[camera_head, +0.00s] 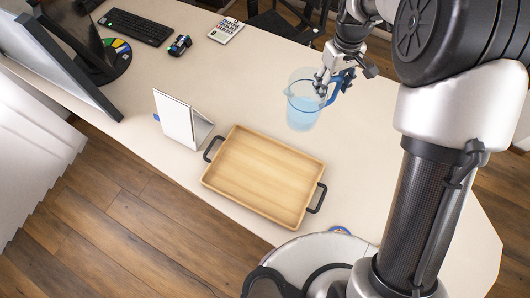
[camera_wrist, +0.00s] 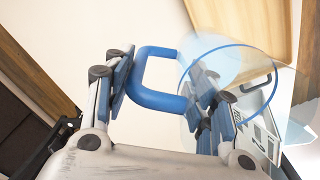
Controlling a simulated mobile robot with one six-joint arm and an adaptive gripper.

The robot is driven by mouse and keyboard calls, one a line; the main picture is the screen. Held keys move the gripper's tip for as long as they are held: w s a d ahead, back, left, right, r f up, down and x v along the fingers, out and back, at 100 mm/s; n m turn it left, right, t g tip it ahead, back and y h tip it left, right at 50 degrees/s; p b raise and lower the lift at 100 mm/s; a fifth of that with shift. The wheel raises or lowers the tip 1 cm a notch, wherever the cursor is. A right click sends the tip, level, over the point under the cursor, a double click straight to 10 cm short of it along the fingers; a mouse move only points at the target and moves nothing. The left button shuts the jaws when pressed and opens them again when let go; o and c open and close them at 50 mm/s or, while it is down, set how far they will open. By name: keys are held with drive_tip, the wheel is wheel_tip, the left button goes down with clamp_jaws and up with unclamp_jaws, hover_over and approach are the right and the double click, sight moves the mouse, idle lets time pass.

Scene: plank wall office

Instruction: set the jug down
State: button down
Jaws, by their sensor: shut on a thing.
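The jug (camera_head: 302,113) is clear with a blue rim, a blue handle and pale blue liquid inside. In the wrist view, the blue handle (camera_wrist: 152,97) lies between the two fingers of my gripper (camera_wrist: 163,92). The jug's clear wall partly overlaps the right finger there.
A wooden tray (camera_head: 237,199) with black handles lies below left of the jug. A white standing card (camera_head: 174,118) is beside it. A keyboard (camera_head: 137,27), a calculator (camera_head: 226,30) and monitors stand farther left. The tabletop (camera_head: 365,175) right of the tray is clear.

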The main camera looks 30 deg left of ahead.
drive_tip(key=s+a+r+n+p, duration=0.1)
drive_tip(key=s+a+n+p, duration=0.2)
drive_tip(key=s+a, duration=1.05)
wheel_tip(320, 180, down, 20)
drive_tip(key=b, duration=0.2)
drive_tip(key=shift+s+b, duration=0.2)
drive_tip(key=shift+b, duration=0.1)
drive_tip(key=shift+d, duration=0.15)
drive_tip(key=shift+f, duration=0.15)
drive_tip(key=c, duration=0.7)
unclamp_jaws()
wheel_tip(320, 180, up, 12)
drive_tip(key=p, duration=0.1)
drive_tip(key=shift+s+p, duration=0.15)
drive_tip(key=shift+p, duration=0.2)
